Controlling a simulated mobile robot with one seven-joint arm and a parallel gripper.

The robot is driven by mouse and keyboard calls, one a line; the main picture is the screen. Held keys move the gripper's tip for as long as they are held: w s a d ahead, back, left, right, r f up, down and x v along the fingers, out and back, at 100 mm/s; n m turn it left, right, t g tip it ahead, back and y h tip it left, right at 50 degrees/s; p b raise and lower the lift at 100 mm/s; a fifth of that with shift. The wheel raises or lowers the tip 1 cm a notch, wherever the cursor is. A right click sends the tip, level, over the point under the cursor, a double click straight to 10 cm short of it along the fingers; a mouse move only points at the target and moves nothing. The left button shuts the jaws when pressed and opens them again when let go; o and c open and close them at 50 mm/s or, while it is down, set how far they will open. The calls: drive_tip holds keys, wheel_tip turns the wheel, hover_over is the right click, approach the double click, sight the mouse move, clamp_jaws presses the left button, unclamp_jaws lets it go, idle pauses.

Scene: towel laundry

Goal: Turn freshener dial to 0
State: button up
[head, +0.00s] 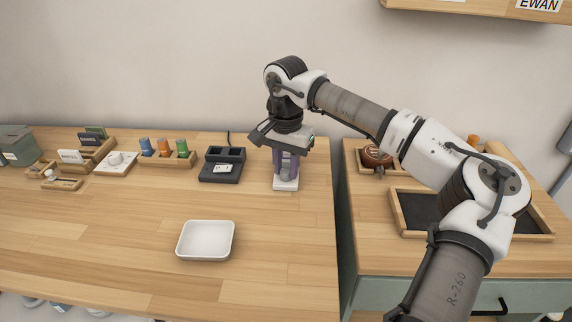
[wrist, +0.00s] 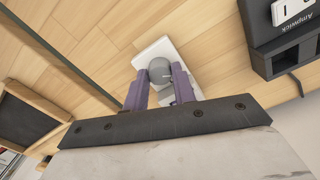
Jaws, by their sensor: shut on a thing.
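A grey round dial (wrist: 160,68) sits on a white base (wrist: 152,50), which stands on the wooden table near its right edge. The white base also shows in the head view (head: 286,184), below my gripper. My gripper (wrist: 160,88) points down, with its purple fingers on either side of the dial, and is shut on it. In the head view my gripper (head: 286,168) hides most of the dial. A small light mark shows on the dial, but I cannot read any number or setting.
A black device (head: 222,165) stands just left of the base. A white tray (head: 206,240) lies in front. Several wooden holders (head: 168,160) line the back left. A gap separates this table from a second one (head: 375,255) at right. The table's middle is clear.

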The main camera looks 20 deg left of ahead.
sight(286, 170)
drive_tip(key=o, duration=1)
wheel_tip(286, 170, up, 14)
drive_tip(key=b, duration=0.1)
idle(0.4)
